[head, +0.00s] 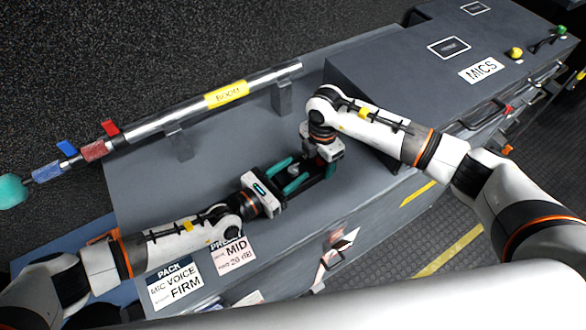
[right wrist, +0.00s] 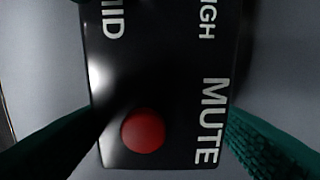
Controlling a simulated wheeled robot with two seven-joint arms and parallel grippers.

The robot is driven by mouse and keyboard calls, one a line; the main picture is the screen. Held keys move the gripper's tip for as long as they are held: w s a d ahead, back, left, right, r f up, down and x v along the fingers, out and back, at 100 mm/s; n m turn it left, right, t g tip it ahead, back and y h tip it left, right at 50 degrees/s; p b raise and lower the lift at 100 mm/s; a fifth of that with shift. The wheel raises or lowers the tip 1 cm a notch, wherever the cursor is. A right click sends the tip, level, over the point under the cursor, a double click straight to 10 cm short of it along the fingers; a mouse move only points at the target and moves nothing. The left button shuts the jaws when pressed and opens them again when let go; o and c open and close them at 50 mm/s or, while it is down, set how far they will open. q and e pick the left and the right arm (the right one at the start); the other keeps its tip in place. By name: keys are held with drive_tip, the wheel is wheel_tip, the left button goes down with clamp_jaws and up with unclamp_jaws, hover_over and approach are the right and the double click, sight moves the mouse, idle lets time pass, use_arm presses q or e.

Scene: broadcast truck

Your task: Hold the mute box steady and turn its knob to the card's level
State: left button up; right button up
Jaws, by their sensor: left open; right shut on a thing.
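The black mute box (head: 318,184) lies on the grey worktop, partly hidden by my grippers. In the right wrist view its face (right wrist: 180,85) shows the words MID, HIGH and MUTE and a red button (right wrist: 143,131). My right gripper (head: 324,160) is shut on the box, teal fingers on either side. A small pale knob (head: 293,170) shows on the box; its setting is too small to read. My left gripper (head: 287,179) is open, its teal fingers around the knob area; contact cannot be told.
Another card (head: 175,285) reads PACK, MIC VOICE, FIRM. A boom pole (head: 225,93) rests on brackets along the back. A raised grey case labelled MICS (head: 481,70) stands to the right. The worktop's front edge is close to the box.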

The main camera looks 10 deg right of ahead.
use_arm(q)
drive_tip(key=shift+w+d, duration=0.25)
drive_tip(key=shift+d, duration=0.15)
drive_tip(key=shift+c, duration=0.3)
drive_tip(key=c, duration=0.9)
drive_tip(key=shift+n, duration=0.3)
drive_tip(key=n+t+y, duration=0.1)
drive_tip(key=t+y, duration=0.1)
drive_tip(key=shift+s+n+t, duration=0.1)
drive_tip(key=shift+n+t, duration=0.2)
drive_tip(key=shift+r+n+t+y, duration=0.1)
drive_tip(key=shift+n+t+y, duration=0.4)
drive_tip(key=shift+t+y, duration=0.1)
